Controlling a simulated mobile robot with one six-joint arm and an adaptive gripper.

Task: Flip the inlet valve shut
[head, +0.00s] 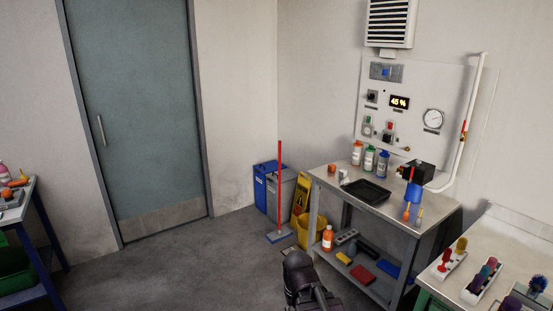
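A white pipe (476,90) runs down the wall at the right of the control panel and bends left near its bottom. A small red lever (463,126) sits on this pipe and looks like the valve handle. It appears to lie roughly along the pipe, but it is too small to tell its setting for sure. The wall panel (436,84) left of it carries a lit "45 %" display (399,102), a round gauge (433,120) and several switches. A dark part of my arm shows at the bottom middle, well away from the lever. My gripper's fingers do not show.
A metal workbench (325,177) with bottles, a black tray (366,191) and a blue cup (413,192) stands below the panel. Another bench (508,226) is at the right. Open floor (190,265) lies before the door.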

